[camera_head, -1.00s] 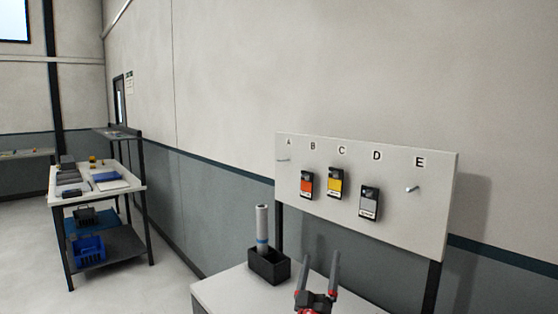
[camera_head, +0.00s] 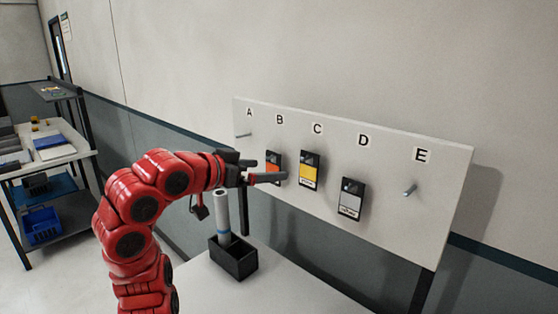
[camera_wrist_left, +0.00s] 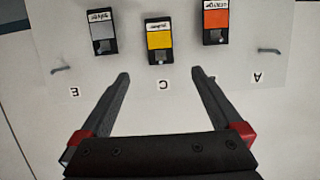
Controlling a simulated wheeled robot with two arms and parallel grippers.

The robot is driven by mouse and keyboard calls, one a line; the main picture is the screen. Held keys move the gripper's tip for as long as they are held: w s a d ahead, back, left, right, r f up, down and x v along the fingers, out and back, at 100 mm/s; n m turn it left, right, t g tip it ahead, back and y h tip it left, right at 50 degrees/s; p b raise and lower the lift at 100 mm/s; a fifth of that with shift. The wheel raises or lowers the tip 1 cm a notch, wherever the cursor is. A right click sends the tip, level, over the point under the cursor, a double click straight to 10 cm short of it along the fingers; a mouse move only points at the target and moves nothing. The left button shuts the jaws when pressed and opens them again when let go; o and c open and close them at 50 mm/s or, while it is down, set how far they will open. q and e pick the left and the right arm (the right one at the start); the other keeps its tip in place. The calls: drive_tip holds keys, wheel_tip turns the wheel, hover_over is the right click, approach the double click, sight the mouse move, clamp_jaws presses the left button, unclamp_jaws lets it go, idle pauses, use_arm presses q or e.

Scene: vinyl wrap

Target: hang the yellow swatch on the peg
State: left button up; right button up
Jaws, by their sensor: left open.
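The yellow swatch (camera_head: 310,170) hangs on the white board (camera_head: 300,118) below the letter C, in a dark holder. My left gripper (camera_head: 271,171) is open and empty in front of the board, left of the yellow swatch, and partly covers the orange swatch (camera_head: 274,157). In the left wrist view, which sees the board upside down, the yellow swatch (camera_wrist_left: 159,41) is beyond the gap between the open fingertips (camera_wrist_left: 160,75), apart from them. Bare pegs show by the letter A (camera_head: 243,135) and by the letter E (camera_head: 410,190). My right gripper is not in view.
A grey swatch (camera_head: 350,202) hangs below D. A black box (camera_head: 236,262) holding an upright roll (camera_head: 223,215) stands on the white table (camera_head: 200,287) below the board. A shelved bench (camera_head: 75,158) stands at far left.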

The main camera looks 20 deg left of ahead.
sight(305, 164)
use_arm(q)
drive_tip(key=p+x, duration=0.5)
drive_tip(key=x, duration=1.1)
drive_tip(key=shift+w+p, duration=0.15)
drive_tip(key=shift+p, duration=0.25)
drive_tip(key=c, duration=1.2)
drive_tip(key=shift+c, duration=0.3)
drive_tip(key=shift+r+b, duration=0.35)
drive_tip(key=shift+r, duration=0.15)
drive_tip(key=shift+s, duration=0.2)
drive_tip(key=shift+s+a+b, duration=0.3)
drive_tip(key=shift+s+b, duration=0.05)
drive_tip(key=shift+s, duration=0.4)
drive_tip(key=shift+s+a+b, duration=0.3)
drive_tip(key=shift+s, duration=0.45)
drive_tip(key=shift+f+v, duration=0.25)
drive_tip(key=shift+v, duration=1)
